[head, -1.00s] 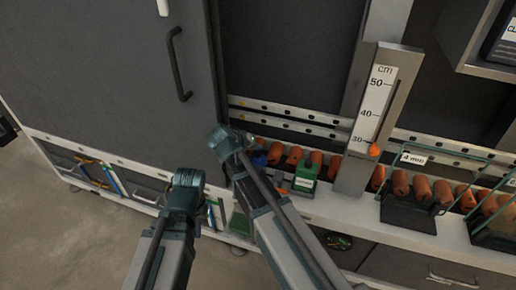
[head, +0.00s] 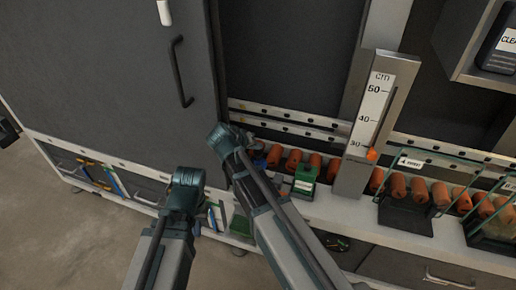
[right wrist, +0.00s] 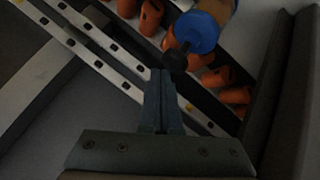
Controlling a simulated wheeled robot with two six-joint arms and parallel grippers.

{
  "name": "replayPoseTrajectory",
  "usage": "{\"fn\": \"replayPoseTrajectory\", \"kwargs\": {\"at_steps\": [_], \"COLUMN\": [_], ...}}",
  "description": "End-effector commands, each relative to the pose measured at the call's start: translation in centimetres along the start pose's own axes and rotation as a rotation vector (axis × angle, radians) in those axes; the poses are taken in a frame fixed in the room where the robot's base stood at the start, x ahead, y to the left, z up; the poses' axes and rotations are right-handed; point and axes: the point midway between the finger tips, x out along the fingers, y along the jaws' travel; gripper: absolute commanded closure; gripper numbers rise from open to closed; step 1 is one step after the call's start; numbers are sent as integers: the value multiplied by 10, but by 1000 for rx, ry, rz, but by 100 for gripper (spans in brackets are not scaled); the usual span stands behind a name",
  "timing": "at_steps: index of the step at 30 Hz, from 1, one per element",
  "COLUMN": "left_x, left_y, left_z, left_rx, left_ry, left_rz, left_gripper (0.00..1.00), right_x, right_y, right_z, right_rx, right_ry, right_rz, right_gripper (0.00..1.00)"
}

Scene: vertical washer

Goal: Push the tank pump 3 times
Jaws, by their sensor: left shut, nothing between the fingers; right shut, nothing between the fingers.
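In the right wrist view, a blue cap (right wrist: 196,32) with a small black knob (right wrist: 175,60) sits on a tan body at the top; it looks like the tank pump. My right gripper (right wrist: 161,73) is shut and empty, its tips right beside the black knob. I cannot tell whether they touch. In the head view, a bit of blue (head: 258,151) shows just right of my right gripper (head: 226,136), which mostly hides that spot. My left gripper (head: 187,177) is shut and empty, low in front of the grey door panel.
A green box (head: 304,181) stands on the shelf right of my right arm. Several orange cylinders line the shelf. A centimetre scale (head: 370,105) on a metal post rises at the right, with glass-sided holders (head: 410,205) beyond. Floor at lower left is clear.

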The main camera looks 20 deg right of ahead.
Motion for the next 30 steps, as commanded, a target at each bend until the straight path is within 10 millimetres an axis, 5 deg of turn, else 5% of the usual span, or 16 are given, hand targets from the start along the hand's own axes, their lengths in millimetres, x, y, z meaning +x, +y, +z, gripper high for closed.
{"fn": "replayPoseTrajectory", "kwargs": {"at_steps": [16,30], "left_x": [-10,-54], "left_y": [-1,-5], "left_z": [1,3], "left_rx": [0,0], "left_ry": [0,0], "left_rz": [0,0], "left_gripper": [100,100], "right_x": [-7,-38], "right_y": [6,28], "right_z": [-6,-28], "right_rx": [0,0], "right_ry": [1,1], "right_rz": [1,1], "right_gripper": [100,100]}}
